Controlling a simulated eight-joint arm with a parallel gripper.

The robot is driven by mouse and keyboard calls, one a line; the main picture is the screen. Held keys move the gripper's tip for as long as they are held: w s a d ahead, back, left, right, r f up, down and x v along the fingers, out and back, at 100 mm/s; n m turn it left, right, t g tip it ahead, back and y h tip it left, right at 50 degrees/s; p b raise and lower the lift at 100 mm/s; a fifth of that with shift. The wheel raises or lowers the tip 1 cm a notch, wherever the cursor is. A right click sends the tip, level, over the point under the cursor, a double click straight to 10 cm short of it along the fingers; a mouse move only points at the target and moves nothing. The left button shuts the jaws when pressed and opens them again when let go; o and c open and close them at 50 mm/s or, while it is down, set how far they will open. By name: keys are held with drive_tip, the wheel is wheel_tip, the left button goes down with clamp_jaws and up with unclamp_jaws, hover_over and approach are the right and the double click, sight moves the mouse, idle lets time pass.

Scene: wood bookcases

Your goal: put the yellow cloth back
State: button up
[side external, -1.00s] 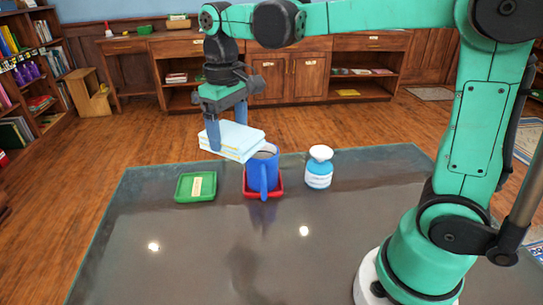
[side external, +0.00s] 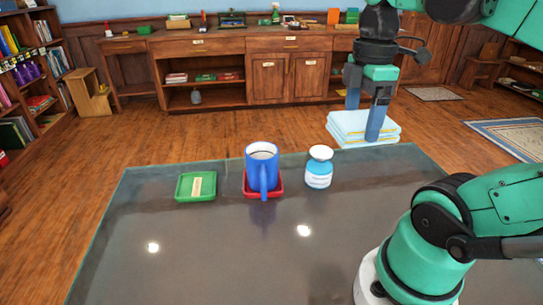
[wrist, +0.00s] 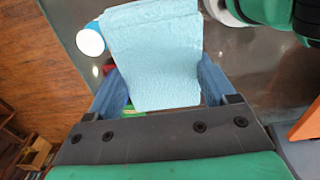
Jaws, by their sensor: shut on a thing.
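My gripper (side external: 363,122) is shut on a folded light-blue cloth (side external: 345,128), with one finger on each side of it. The cloth is a flat layered stack, held in the air near the table's back right corner in the side view. In the wrist view, the cloth (wrist: 155,45) fills the space between the fingers of my gripper (wrist: 162,82). I see no clearly yellow cloth in the current views.
On the dark table (side external: 240,260) stand a green tray (side external: 183,188), a blue mug (side external: 262,172) on a red tray (side external: 277,190), and a blue-and-white bottle (side external: 318,170). The front of the table is clear. Wooden cabinets (side external: 270,80) line the back wall.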

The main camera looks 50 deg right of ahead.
drive_tip(key=shift+f, duration=0.15)
wheel_tip(320, 180, down, 19)
drive_tip(key=shift+f, duration=0.1)
idle(1.0)
drive_tip(key=o, duration=1.5)
drive_tip(key=shift+f, duration=0.2)
